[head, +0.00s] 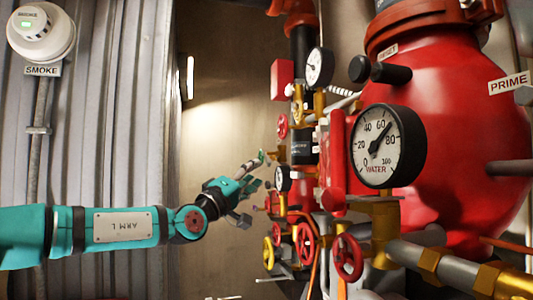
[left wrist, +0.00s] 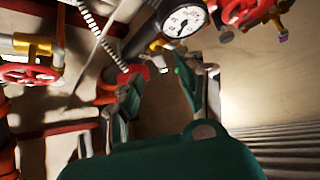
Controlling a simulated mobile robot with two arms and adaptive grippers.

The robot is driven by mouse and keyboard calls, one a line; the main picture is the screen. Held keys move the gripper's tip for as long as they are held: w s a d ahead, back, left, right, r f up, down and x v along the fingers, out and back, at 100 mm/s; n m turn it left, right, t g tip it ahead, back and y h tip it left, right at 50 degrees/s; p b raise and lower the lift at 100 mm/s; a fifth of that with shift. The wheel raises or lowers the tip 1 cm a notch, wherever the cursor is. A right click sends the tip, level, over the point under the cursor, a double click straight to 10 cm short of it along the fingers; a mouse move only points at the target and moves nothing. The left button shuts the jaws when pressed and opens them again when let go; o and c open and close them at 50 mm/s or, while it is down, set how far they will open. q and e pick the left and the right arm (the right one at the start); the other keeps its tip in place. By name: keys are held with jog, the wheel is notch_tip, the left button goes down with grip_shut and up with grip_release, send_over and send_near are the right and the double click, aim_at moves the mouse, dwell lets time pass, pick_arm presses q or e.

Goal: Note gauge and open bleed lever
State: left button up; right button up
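The large round WATER gauge (head: 388,146) has a white dial, and its needle points between 60 and 80. A smaller gauge (head: 283,178) sits just right of my left gripper (head: 261,170). A white-dialled gauge (left wrist: 184,20) also shows at the top of the left wrist view, beyond the fingers. In that view my left gripper (left wrist: 160,75) has its two fingers spread, with nothing between them. A brass valve fitting (left wrist: 162,43) lies past the fingertips. I cannot tell which part is the bleed lever. My right gripper is not in view.
A red vessel (head: 460,130) and pipework fill the right side. Red handwheels (head: 347,257) stand low, and another gauge (head: 318,67) is higher up. A smoke detector (head: 40,32) is on the corrugated wall at left. Bare wall is behind my left gripper.

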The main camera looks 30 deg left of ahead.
aim_at(267, 162)
pick_arm(q)
jog(key=p+x, duration=0.1)
jog(key=x, duration=0.1)
jog(key=p+x, duration=0.2)
jog(key=x, duration=0.1)
jog(key=shift+r, duration=0.35)
jog(key=shift+w+r+p, duration=0.15)
jog(key=shift+w+p, duration=0.25)
jog(key=shift+w, duration=0.3)
jog(key=shift+s, duration=0.1)
grip_shut()
